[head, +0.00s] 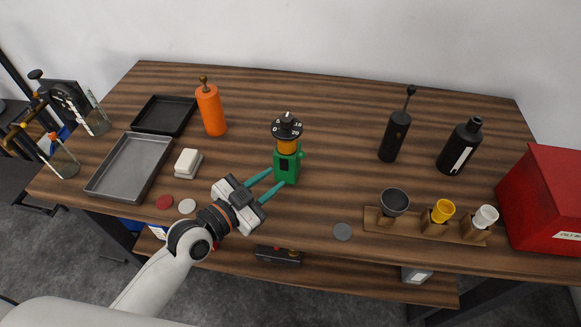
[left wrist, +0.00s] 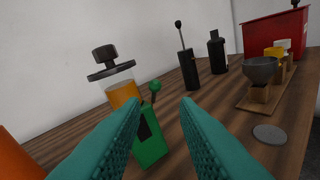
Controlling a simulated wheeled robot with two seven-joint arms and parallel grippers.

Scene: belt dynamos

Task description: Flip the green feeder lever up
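The green feeder (head: 287,164) stands upright near the middle of the table, with a clear, orange-filled hopper and a black numbered dial on top. Its lever ends in a green ball knob (head: 302,154) on the right side. In the left wrist view the knob (left wrist: 155,86) shows on a short dark stem beside the feeder body (left wrist: 150,145); the lever's exact angle is hard to tell. My left gripper (head: 276,179) is open and empty, its teal fingers pointing at the feeder from the front left. Its fingers (left wrist: 162,106) frame the lower view. My right gripper is not in view.
An orange grinder (head: 210,110) stands behind left. A wooden rack (head: 410,226) with cups and a red box (head: 545,195) lie farther right. A grey disc (head: 342,231) lies in front. Trays (head: 93,190) are at left.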

